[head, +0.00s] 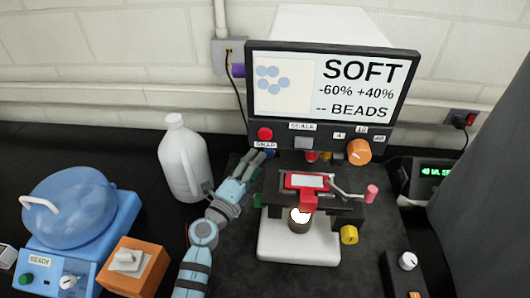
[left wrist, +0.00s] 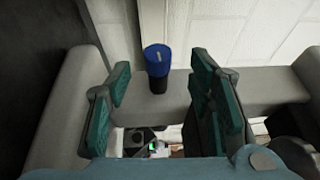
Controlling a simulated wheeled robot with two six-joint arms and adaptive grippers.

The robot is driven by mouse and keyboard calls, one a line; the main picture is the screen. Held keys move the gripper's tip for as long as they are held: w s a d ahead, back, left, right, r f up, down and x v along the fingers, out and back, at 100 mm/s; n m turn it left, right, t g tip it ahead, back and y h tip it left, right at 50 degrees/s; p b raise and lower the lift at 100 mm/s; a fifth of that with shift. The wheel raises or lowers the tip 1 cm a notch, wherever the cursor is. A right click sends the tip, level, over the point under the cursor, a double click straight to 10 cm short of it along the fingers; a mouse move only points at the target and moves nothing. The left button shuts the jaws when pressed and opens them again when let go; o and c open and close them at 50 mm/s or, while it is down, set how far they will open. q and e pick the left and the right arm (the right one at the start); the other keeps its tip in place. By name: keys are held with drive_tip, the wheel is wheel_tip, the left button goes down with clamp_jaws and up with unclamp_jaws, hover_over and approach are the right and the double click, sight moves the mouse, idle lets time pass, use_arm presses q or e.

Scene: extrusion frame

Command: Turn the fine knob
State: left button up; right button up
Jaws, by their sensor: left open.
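A blue knob (left wrist: 157,60) with a pale mark on its top stands out from a grey body in the left wrist view. It lies ahead of and between the two teal fingers of my left gripper (left wrist: 160,85), which are open and apart from it. In the head view my left gripper (head: 254,166) reaches up to the left side of the instrument, under the screen. A bit of blue (head: 270,153) shows by its fingertips, partly hidden. No label naming a fine knob is readable. My right gripper is not in view.
The screen (head: 331,88) reads SOFT. An orange knob (head: 358,152), a yellow knob (head: 349,235) and a red stage piece (head: 306,182) are on the instrument. A white jug (head: 184,160) stands close left of my left arm. A blue machine (head: 75,225) and orange box (head: 133,268) stand front left.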

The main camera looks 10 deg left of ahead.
sight(269, 153)
use_arm(q)
drive_tip(key=x, duration=0.5)
drive_tip(key=shift+w+f, duration=0.15)
drive_tip(key=shift+w, duration=0.1)
drive_tip(key=shift+w+d, duration=0.1)
drive_tip(key=shift+w, duration=0.25)
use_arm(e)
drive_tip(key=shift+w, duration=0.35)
use_arm(q)
drive_tip(key=shift+s, duration=0.1)
drive_tip(key=shift+c, duration=0.4)
